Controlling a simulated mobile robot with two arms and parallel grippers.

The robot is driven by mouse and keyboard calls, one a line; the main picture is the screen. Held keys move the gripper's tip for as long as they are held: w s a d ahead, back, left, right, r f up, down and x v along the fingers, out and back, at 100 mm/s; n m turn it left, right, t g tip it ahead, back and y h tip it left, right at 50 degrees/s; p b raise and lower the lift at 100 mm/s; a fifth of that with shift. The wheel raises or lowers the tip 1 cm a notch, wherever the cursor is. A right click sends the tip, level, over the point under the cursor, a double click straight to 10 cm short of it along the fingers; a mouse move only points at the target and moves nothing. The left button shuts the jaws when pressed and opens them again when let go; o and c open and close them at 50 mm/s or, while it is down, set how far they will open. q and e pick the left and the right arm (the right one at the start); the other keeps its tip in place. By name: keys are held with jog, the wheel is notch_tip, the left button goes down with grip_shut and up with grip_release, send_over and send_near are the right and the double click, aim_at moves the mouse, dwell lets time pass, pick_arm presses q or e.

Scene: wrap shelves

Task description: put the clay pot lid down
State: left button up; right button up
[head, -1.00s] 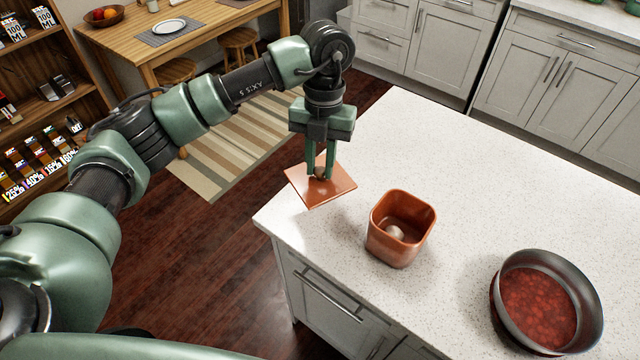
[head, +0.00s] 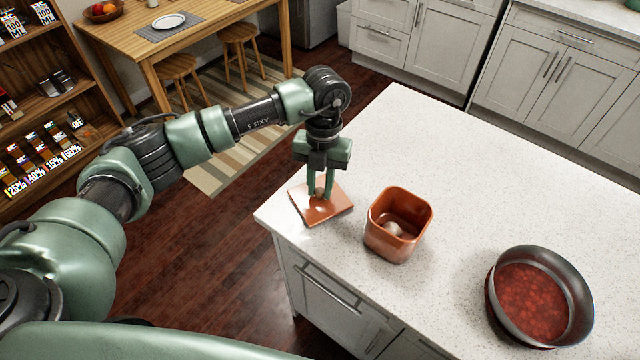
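The clay pot lid (head: 322,206) is a flat, square, orange-brown plate with a small knob. It is at the left corner of the white counter, level and on or just above its top; I cannot tell if it touches. My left gripper (head: 320,192) points down with its fingers closed around the lid's knob, which they partly hide. My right gripper is out of view.
A dark round pan (head: 540,297) with red contents stands on the counter (head: 480,200) at the right. The counter's left corner and front edge are close to the lid. The counter behind the pot is clear. A wooden table (head: 190,40) and stools stand beyond.

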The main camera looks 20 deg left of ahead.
pick_arm(q)
jog(key=o, duration=0.3)
jog(key=shift+o, duration=0.2)
jog(key=shift+r, duration=0.15)
notch_tip(320, 180, up, 12)
jog(key=w+b, duration=0.1)
jog(key=b, duration=0.2)
jog(key=shift+w+b, duration=0.3)
jog(key=shift+w, duration=0.1)
